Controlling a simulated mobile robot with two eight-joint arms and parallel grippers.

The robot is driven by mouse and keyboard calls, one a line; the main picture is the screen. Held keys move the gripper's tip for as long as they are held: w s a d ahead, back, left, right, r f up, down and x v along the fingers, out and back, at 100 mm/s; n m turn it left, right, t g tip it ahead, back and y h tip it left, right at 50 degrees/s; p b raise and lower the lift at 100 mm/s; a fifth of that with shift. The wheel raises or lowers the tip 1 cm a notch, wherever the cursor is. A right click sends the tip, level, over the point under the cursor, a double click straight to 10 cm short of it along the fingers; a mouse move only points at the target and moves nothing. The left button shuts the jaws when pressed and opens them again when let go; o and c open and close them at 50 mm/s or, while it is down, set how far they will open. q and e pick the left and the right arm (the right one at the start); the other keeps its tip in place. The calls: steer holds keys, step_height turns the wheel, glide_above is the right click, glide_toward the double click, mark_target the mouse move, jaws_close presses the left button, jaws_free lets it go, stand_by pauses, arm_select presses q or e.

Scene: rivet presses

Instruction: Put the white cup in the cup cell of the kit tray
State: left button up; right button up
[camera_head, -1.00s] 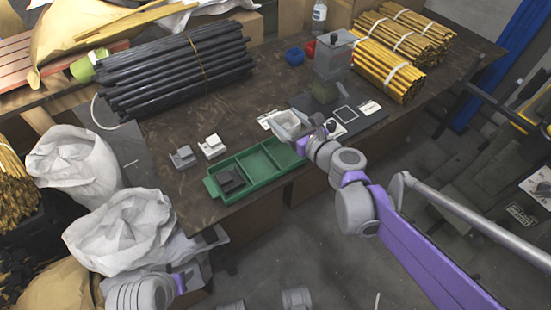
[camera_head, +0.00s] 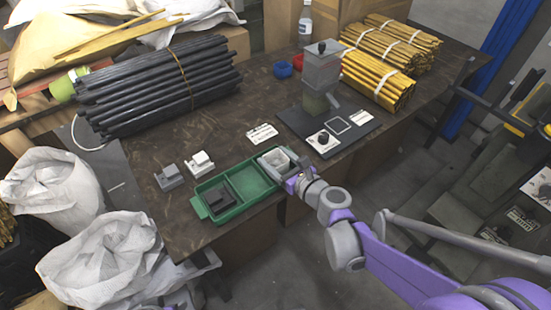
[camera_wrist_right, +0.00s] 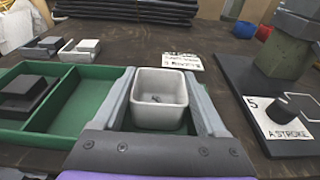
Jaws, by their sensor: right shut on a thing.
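The green kit tray (camera_head: 246,205) lies near the table's front edge. A dark block (camera_head: 218,199) sits in its left cell, and the middle cell is empty. My right gripper (camera_wrist_right: 158,98) is shut on the white cup (camera_wrist_right: 159,92), with one finger along each side. In the head view the cup (camera_head: 276,161) is upright at the tray's right cell. Green shows around and below the cup in the wrist view. I cannot tell whether it touches the cell floor. My left gripper is not in view.
Two small block fixtures (camera_head: 201,164) stand behind the tray. A press (camera_head: 319,85) on a dark base plate (camera_head: 352,128) stands to the right. Bundles of black rods (camera_head: 150,90) and yellow rods (camera_head: 375,75) lie farther back.

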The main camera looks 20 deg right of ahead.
steer(key=shift+f, duration=0.25)
steer(key=o, duration=1.4)
steer(key=shift+r, duration=0.1)
steer(key=shift+r, duration=0.1)
